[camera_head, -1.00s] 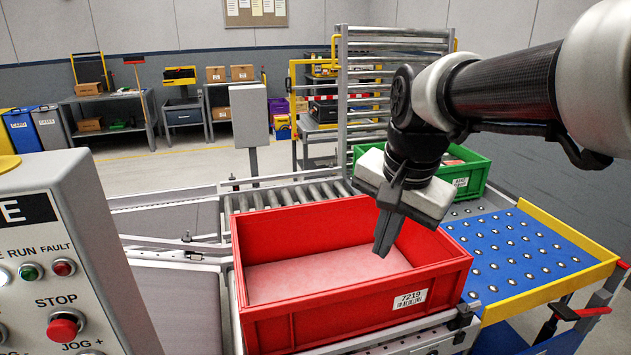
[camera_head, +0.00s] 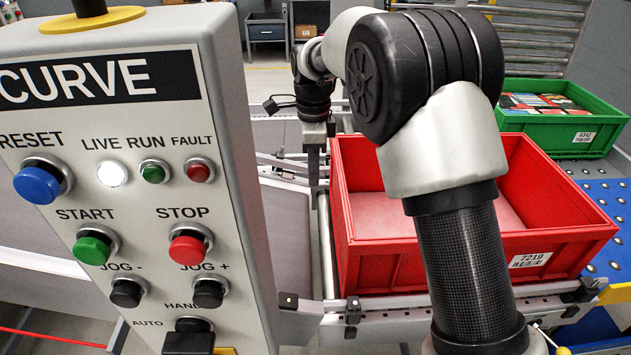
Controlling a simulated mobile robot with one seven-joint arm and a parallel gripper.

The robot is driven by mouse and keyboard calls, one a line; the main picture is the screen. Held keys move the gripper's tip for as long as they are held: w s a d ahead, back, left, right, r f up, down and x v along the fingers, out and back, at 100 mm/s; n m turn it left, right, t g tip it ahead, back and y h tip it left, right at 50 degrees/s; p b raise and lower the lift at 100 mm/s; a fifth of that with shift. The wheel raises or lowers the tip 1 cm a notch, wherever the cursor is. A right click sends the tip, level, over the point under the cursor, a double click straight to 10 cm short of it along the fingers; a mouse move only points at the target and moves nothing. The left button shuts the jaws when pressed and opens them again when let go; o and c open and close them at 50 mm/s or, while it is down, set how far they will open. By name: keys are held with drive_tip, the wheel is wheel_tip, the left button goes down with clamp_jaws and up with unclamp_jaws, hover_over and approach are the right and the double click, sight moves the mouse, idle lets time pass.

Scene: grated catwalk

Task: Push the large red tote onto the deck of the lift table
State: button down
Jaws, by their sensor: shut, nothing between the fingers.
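The large red tote (camera_head: 565,243) stands on the roller conveyor, with a white label reading 7219 on its front wall. My arm hides part of its front and inside. My gripper (camera_head: 314,182) is shut and empty, pointing down just left of the tote's left wall. I cannot tell whether it touches that wall. The blue ball-studded deck (camera_head: 603,187), which looks like the lift table's deck, lies to the right of the tote. Only part of it shows, with a piece of yellow edging at its front.
A grey control panel (camera_head: 130,200) marked CURVE stands close on the left. A green tote (camera_head: 535,128) holding packed items is behind the deck at right. The conveyor's front rail (camera_head: 400,310) runs below the red tote. A red line (camera_head: 60,340) shows at bottom left.

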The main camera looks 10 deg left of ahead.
drive_tip(key=d+f, duration=0.4)
drive_tip(key=f, duration=0.4)
drive_tip(key=shift+w+f+b, duration=0.35)
drive_tip(key=shift+f, duration=0.05)
drive_tip(key=shift+d, duration=0.1)
